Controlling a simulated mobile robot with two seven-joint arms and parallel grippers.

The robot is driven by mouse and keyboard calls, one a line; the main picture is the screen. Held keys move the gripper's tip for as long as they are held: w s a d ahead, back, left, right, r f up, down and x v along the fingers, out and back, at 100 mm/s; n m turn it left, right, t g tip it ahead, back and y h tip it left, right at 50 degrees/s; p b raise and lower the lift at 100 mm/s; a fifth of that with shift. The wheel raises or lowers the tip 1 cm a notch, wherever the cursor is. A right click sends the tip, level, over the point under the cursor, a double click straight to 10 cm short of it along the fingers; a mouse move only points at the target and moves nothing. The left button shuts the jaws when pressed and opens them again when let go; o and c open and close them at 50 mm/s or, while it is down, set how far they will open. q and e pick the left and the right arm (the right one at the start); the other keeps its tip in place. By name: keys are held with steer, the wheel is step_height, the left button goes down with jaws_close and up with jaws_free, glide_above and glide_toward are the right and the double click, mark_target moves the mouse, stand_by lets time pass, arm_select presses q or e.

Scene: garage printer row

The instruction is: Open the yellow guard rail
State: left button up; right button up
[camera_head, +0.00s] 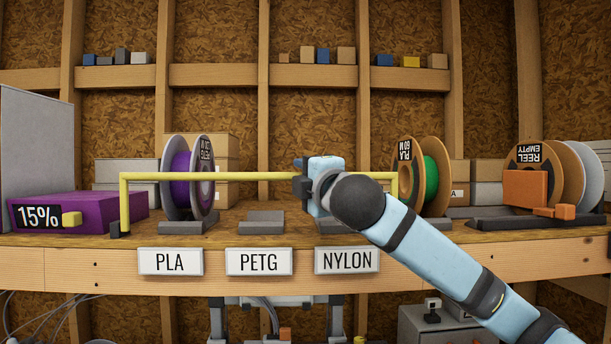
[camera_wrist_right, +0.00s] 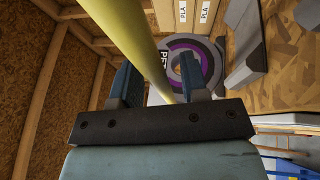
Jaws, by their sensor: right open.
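The yellow guard rail (camera_head: 235,176) runs level across the front of the bench. Its left upright (camera_head: 125,208) stands on the bench edge beside a small dark block. Its right upright (camera_head: 395,187) shows just beyond my wrist. My right gripper (camera_head: 302,184) is at the bar, right of its middle. In the right wrist view, the bar (camera_wrist_right: 137,35) passes between the two separated fingers of the gripper (camera_wrist_right: 159,82). The jaws are open around the bar; whether either finger touches it I cannot tell. My left gripper is not in view.
Behind the rail stand a purple spool (camera_head: 188,178) and an empty dark holder (camera_head: 262,222). A green spool (camera_head: 430,178) stands at the rail's right end. A purple box (camera_head: 85,212) marked 15% is at left. An empty reel (camera_head: 545,165) is at right.

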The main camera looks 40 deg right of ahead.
steer(key=shift+c, duration=0.5)
jaws_close()
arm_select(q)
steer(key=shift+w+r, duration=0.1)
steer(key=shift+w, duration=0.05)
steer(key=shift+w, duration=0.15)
arm_select(e)
steer(key=shift+s+f, duration=0.1)
